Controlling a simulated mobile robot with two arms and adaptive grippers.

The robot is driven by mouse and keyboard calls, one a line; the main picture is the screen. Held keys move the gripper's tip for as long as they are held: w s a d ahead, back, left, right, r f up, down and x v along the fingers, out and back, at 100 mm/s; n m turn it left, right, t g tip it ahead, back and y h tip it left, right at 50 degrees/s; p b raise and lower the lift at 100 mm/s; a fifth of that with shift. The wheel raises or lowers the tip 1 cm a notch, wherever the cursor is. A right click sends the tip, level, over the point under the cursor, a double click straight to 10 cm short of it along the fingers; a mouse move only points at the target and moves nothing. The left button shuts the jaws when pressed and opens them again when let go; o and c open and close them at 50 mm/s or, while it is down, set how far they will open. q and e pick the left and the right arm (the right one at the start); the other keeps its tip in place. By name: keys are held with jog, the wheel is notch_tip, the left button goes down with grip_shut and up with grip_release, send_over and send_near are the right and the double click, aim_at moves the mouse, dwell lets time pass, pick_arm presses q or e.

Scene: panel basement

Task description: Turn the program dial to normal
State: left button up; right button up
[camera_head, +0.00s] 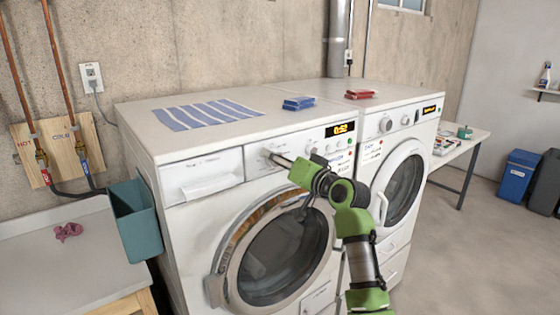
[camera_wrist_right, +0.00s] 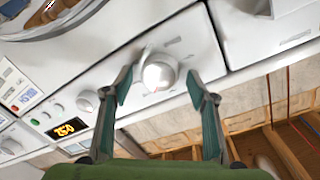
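The program dial (camera_wrist_right: 158,74) is a round silver-white knob on the control panel of the left front-loading washer (camera_head: 200,226). In the head view, the dial (camera_head: 266,153) is partly hidden by my right gripper (camera_head: 281,160), which reaches in from the lower right. In the right wrist view, my right gripper (camera_wrist_right: 159,88) has two dark teal fingers spread on either side of the dial, with gaps that look clear of it. The dial's markings are too small to read. My left gripper is in neither view.
The washer's display (camera_head: 340,129) reads about 0:52. A second machine (camera_head: 398,165) stands at right. A teal bin (camera_head: 136,219) hangs at the left side.

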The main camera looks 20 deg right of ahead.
jog(key=shift+s, duration=0.1)
jog(key=v, duration=1.1)
jog(key=shift+s, duration=0.4)
jog(key=shift+d+f, duration=0.1)
